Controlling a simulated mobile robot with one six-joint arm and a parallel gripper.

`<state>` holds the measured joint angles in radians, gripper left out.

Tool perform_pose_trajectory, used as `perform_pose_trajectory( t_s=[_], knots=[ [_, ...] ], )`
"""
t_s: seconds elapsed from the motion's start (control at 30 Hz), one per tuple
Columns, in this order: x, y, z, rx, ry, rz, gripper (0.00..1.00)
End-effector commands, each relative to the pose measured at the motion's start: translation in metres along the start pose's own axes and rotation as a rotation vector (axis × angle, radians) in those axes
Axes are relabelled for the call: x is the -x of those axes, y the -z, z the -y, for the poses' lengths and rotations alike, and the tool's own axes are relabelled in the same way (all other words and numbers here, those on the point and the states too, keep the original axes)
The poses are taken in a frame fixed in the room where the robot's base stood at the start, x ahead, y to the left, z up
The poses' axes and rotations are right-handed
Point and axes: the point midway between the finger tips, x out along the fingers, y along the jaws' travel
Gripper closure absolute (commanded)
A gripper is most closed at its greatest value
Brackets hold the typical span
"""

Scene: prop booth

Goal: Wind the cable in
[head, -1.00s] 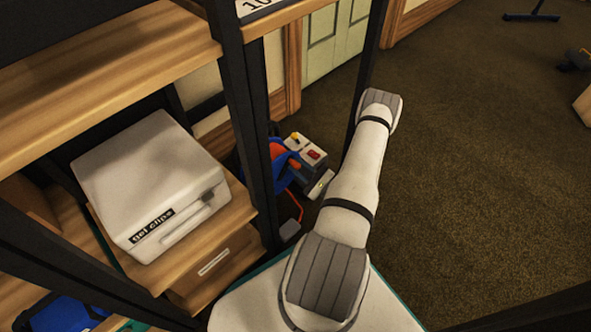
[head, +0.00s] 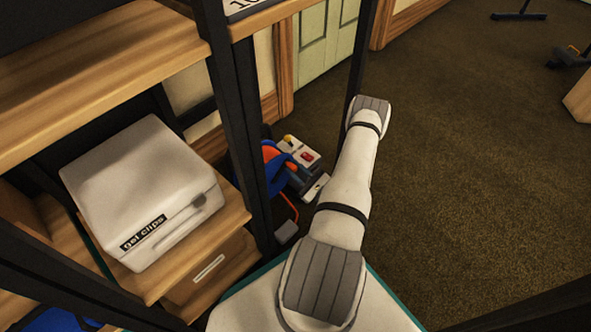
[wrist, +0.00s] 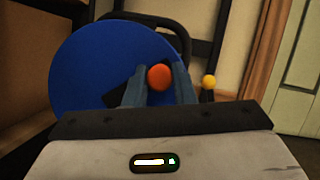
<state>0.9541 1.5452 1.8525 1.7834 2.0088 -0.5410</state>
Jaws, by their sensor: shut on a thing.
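A cable reel (head: 276,178) with a blue disc stands low behind the dark shelf post. The disc (wrist: 90,75) fills much of the left of the wrist view. My gripper (wrist: 158,82) is shut on an orange knob (wrist: 159,77) in front of the disc, with one finger on each side of it. A yellow knob (wrist: 209,81) on a dark stem stands to the right. An orange cable (head: 295,209) runs from the reel down to a small grey block (head: 286,232). The shelf post partly hides the reel in the head view.
A pale box with a red switch (head: 306,156) sits beside the reel. A white "gel clips" case (head: 140,190) stands on the wooden shelf at left. Dark posts (head: 238,130) stand close to the reel. The brown carpet (head: 460,180) at right is open.

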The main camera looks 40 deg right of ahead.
Motion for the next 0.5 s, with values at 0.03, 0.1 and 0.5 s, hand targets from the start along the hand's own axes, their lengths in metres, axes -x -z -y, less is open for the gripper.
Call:
perform_pose_trajectory(
  t_s=[0.03,0.1,0.5],
  knots=[
    [-0.0023,0.0016,-0.0009,0.003,-0.008,-0.003,1.0],
    [-0.0023,0.0016,-0.0011,0.003,-0.008,-0.003,0.73],
    [-0.0011,0.0008,-0.0009,0.001,-0.004,-0.001,0.55]
  ],
)
